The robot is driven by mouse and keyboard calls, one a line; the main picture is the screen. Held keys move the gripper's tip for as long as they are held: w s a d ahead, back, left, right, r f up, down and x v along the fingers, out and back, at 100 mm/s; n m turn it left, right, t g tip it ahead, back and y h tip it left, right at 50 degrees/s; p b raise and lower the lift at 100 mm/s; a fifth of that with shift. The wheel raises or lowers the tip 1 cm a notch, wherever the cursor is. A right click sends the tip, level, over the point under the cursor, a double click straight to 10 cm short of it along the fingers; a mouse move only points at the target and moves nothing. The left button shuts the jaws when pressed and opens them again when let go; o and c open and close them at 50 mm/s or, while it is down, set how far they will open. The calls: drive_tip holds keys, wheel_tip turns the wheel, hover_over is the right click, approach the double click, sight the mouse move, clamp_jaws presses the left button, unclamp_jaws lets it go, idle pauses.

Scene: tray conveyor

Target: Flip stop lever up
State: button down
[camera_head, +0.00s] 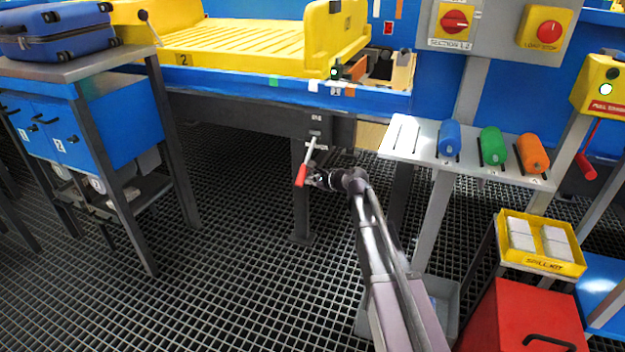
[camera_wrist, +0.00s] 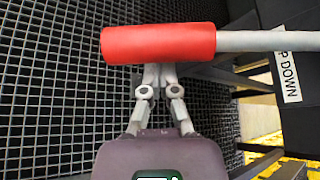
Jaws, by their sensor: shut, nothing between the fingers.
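The stop lever (camera_head: 307,160) hangs from the conveyor's dark side rail in the head view, with its red grip pointing down and slightly left. In the wrist view the red grip (camera_wrist: 158,44) lies across the picture, with its grey rod (camera_wrist: 260,41) running to the right. My gripper (camera_head: 312,176) is beside the red grip in the head view. In the wrist view my gripper (camera_wrist: 154,74) is shut and empty, and its fingertips end at the grip's lower edge, partly hidden by it. I cannot tell whether they touch it.
A label (camera_wrist: 289,64) with the word "DOWN" is by the rod. A shelf (camera_head: 405,139) with blue, green and orange handles stands to the right. A blue cabinet (camera_head: 125,110) stands left. The grated floor (camera_head: 235,270) is open in front of the conveyor.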

drive_tip(key=shift+s+a+r, duration=0.1)
drive_tip(key=shift+s+r, duration=0.05)
drive_tip(key=shift+r, duration=0.1)
drive_tip(key=shift+s+r+p, duration=0.1)
drive_tip(key=shift+r+p, duration=0.1)
drive_tip(key=shift+p, duration=0.2)
idle(0.4)
